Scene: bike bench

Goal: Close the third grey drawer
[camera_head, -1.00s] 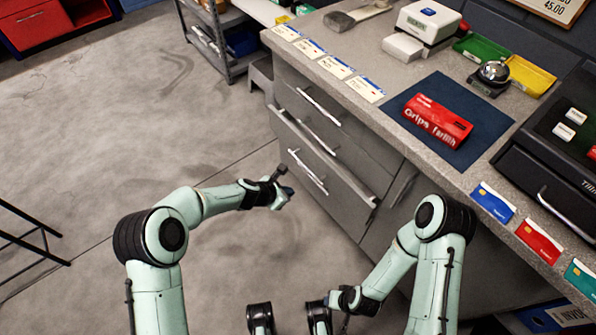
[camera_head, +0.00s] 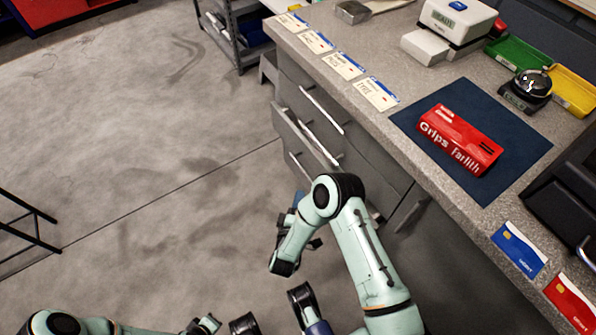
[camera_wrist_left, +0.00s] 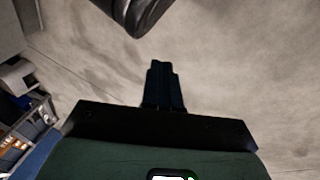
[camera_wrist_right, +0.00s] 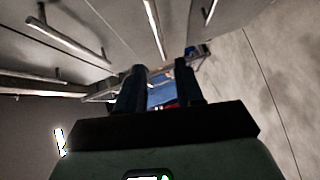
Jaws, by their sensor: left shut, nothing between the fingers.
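The grey drawers (camera_head: 322,123) are under the counter, seen from above. The third grey drawer (camera_head: 294,144) stands out from the cabinet front, its top rim showing; its right part is hidden behind my right arm. My right gripper (camera_head: 297,200) is in front of the drawer, partly hidden by my own arm; contact cannot be told. In the right wrist view its fingers (camera_wrist_right: 161,85) are apart with nothing held, and drawer handles (camera_wrist_right: 70,45) show to the left. My left gripper (camera_head: 207,325) is low, away from the drawers; its fingers (camera_wrist_left: 165,85) are shut and empty.
A metal shelf (camera_head: 235,35) stands beyond the drawers. The floor (camera_head: 150,150) left of the drawers is open; a dark stool-like frame (camera_head: 30,225) is far left.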

